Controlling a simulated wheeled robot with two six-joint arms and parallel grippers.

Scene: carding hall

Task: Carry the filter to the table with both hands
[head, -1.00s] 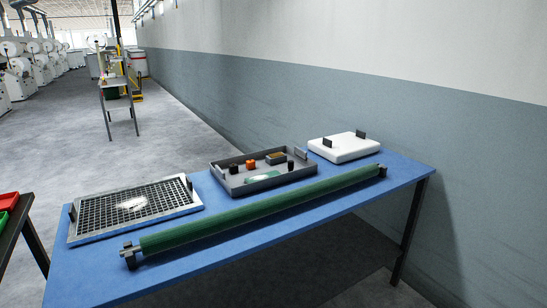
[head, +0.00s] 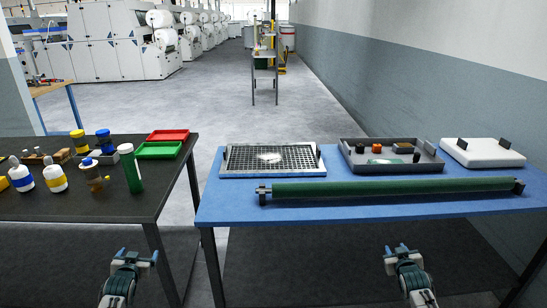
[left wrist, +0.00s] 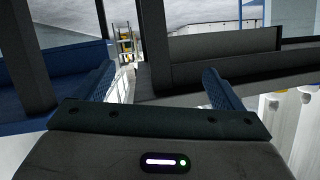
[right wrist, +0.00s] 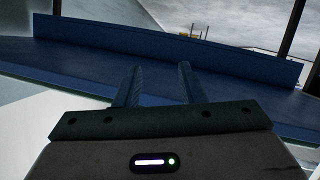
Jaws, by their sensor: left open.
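The filter (head: 270,159), a framed dark grid with a pale patch in its middle, lies flat on the left part of the blue table (head: 225,207). It has a dark upright handle at each side. My left gripper (head: 137,257) is open and empty, low in front of the black table (head: 60,207), left of the filter. My right gripper (head: 402,252) is low in front of the blue table, right of the filter. Its fingers stand apart with nothing between them in the right wrist view (right wrist: 158,88). Neither gripper touches the filter. The wrist views do not show the filter.
A green roller (head: 390,189) lies along the blue table's front edge, before the filter. A grey tray of parts (head: 350,160) and a white box (head: 483,152) stand to the right. Bottles and red and green trays (head: 168,135) sit on the black table. A gap separates the tables.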

